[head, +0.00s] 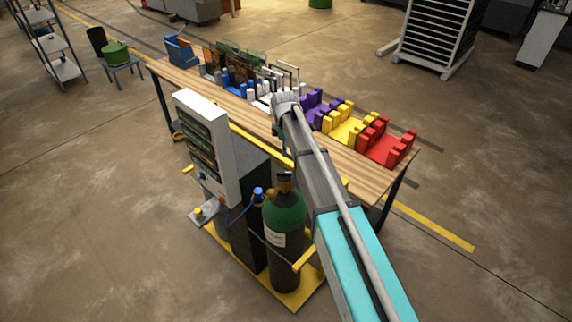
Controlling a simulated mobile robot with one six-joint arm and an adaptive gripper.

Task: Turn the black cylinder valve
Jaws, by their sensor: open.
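The black cylinder (285,262) with a green shoulder and a white label stands upright on a yellow-edged base in the lower middle of the head view. A dark fitting (285,182) sits on its top; I cannot tell its exact shape.
A white cabinet-like panel (206,140) stands left of the cylinders. Behind them a long wooden bench (345,183) carries purple, yellow and red holders (388,150). A low yellow rail (304,258) is at the base.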

